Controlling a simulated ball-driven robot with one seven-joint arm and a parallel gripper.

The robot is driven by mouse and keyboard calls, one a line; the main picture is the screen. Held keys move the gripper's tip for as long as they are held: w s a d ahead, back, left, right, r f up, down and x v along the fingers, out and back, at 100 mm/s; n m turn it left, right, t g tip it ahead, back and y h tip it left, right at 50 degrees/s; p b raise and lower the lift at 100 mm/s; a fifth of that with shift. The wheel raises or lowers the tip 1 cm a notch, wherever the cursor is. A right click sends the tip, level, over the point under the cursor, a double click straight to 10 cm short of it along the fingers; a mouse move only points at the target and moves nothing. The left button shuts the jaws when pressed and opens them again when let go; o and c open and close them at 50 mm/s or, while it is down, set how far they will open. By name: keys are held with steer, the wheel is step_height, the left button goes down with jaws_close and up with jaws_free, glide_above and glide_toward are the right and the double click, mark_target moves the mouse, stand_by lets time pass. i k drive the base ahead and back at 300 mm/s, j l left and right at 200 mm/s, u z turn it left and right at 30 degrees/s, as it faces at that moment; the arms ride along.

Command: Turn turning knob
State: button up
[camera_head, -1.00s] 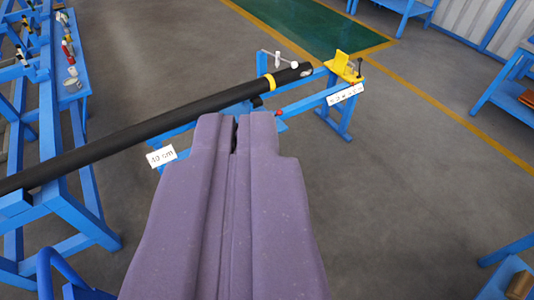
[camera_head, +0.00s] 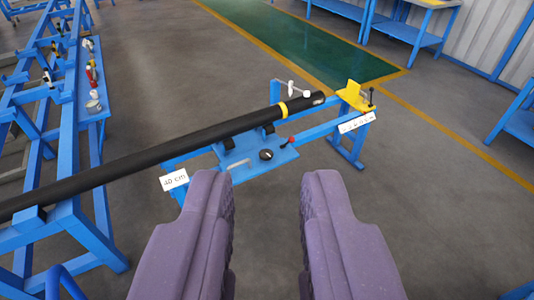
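A small black round knob (camera_head: 266,155) sits on a flat blue plate (camera_head: 255,164) on the blue stand, below the long black tube. My purple gripper (camera_head: 264,182) is open and empty, with its two fingers wide apart. The knob shows between and beyond the fingertips, and the gripper does not appear to touch it. A red-tipped piece (camera_head: 290,140) is just right of the knob on the plate.
A long black tube (camera_head: 150,152) with a yellow band crosses above the plate. A yellow stop (camera_head: 354,95) stands at the stand's right end. A blue rack (camera_head: 70,200) is at left. Open grey floor (camera_head: 440,190) lies at right.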

mark_target(266, 155)
steer(key=i+j, duration=0.1)
steer(key=i, duration=0.55)
steer(key=i+j+z, duration=0.1)
steer(key=i, duration=0.55)
steer(key=i+j, duration=0.15)
steer(key=i, duration=0.5)
steer(key=i+j+z, duration=0.1)
steer(key=i, duration=0.55)
